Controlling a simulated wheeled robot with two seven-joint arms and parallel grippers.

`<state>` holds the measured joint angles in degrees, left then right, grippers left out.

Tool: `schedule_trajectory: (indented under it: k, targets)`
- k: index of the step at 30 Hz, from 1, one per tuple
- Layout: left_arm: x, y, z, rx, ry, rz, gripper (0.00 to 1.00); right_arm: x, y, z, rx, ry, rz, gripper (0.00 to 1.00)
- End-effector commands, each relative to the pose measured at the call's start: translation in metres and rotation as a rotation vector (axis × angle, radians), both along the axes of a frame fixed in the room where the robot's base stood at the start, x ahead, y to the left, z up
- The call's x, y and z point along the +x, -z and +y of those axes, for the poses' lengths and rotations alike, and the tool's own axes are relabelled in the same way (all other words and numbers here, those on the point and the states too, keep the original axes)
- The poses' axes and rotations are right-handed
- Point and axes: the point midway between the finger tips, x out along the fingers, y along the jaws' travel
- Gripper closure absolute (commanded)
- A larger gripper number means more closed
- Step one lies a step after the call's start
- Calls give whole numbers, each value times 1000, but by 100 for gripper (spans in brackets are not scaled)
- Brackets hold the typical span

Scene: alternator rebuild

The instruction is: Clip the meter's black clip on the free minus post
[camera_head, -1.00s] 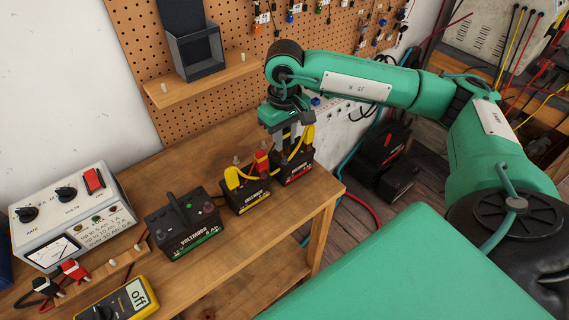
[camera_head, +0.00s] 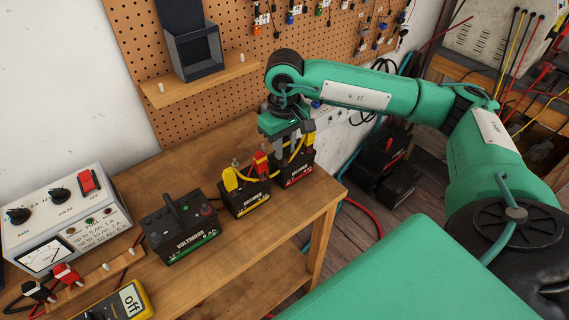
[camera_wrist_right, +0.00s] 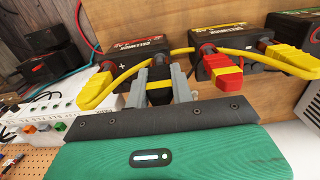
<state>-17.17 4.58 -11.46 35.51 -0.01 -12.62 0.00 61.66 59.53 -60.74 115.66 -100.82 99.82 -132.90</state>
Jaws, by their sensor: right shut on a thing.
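My right gripper (camera_head: 290,152) is over the red-labelled battery (camera_head: 297,172). It is shut on the black clip (camera_wrist_right: 158,82), which has a yellow band and shows between the fingers in the right wrist view. The clip is at the right end of that battery there; the post under it is hidden, so I cannot tell whether the jaws grip it. A red clip with a yellow band (camera_wrist_right: 220,70) is at the yellow-labelled battery (camera_head: 245,200). The yellow meter (camera_head: 122,302) lies at the front left, its display reading "off". My left gripper is out of view.
A yellow lead (camera_wrist_right: 130,70) with yellow boots joins the two batteries, passing close to my fingers. A green-labelled battery (camera_head: 178,238) and a charger (camera_head: 65,225) stand farther left. Red and black charger clips (camera_head: 66,274) rest on a wooden rail. The bench front has bare wood.

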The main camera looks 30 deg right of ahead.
Motion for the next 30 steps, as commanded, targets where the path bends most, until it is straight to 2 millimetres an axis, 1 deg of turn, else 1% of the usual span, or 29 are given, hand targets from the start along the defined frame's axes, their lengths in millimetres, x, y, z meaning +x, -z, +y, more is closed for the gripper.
schedule_trajectory:
  k: [8,9,12,19,22,26,30]
  targets:
    - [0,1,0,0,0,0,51,0,1,0,0,0,0,88]
    - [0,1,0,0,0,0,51,0,1,0,0,0,0,69]
    - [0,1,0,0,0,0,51,0,1,0,0,0,0,51]
    - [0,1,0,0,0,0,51,0,1,0,0,0,0,51]
    - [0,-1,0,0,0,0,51,0,-2,0,0,0,-1,51]
    - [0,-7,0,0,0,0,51,0,-16,0,1,0,-2,51]
    - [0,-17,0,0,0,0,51,1,-38,0,0,0,-3,51]
